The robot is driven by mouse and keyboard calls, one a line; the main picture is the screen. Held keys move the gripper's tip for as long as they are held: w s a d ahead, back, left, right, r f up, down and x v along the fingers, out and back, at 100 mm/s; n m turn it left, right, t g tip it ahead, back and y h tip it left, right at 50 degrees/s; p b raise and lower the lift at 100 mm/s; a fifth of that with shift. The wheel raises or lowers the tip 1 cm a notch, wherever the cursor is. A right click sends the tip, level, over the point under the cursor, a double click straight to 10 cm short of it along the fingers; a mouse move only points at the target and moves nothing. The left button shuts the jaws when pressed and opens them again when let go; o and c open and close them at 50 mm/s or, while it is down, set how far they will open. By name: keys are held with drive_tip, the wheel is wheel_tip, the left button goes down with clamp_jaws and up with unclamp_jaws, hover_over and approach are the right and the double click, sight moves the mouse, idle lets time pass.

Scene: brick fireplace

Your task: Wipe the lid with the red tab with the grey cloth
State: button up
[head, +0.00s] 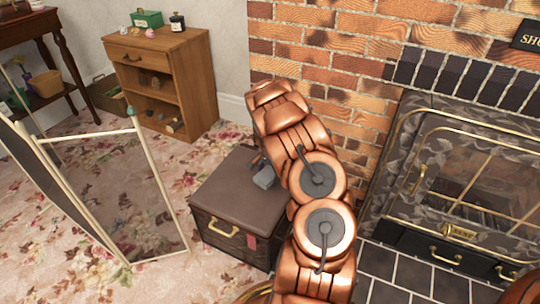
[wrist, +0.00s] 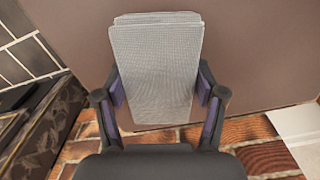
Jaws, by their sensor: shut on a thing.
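The lid (head: 222,190) is the flat dark brown top of a low chest, closed. A red tab (head: 252,241) hangs at its front near the right corner. My gripper (wrist: 160,92) is shut on the grey cloth (wrist: 155,60), a folded, finely woven pad between its two fingers. In the head view the cloth (head: 264,179) is small and sits over the right part of the lid, partly beside my arm. The brown lid also fills much of the wrist view (wrist: 255,60) behind the cloth. I cannot tell whether the cloth touches the lid.
A brick wall (head: 330,70) rises close behind the chest. The fireplace (head: 460,190) stands to the right, with dark tiles before it. A standing mirror (head: 125,200) is to the left. A wooden cabinet (head: 180,70) stands at the back. The left part of the lid is clear.

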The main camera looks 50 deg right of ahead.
drive_tip(key=shift+s+a, duration=0.3)
drive_tip(key=shift+a, duration=0.5)
drive_tip(key=shift+d+f+b, duration=0.1)
drive_tip(key=shift+b, duration=0.2)
drive_tip(key=shift+w+d, duration=0.1)
drive_tip(key=shift+w, duration=0.1)
drive_tip(key=shift+w+d, duration=0.25)
drive_tip(key=shift+d, duration=0.55)
drive_tip(key=shift+w+d, duration=0.2)
drive_tip(key=shift+d, duration=0.55)
drive_tip(key=shift+d+r, duration=0.25)
drive_tip(key=shift+r, duration=0.05)
drive_tip(key=shift+a+r+p, duration=0.1)
drive_tip(key=shift+r+p, duration=1.3)
drive_tip(key=shift+r, duration=2.55)
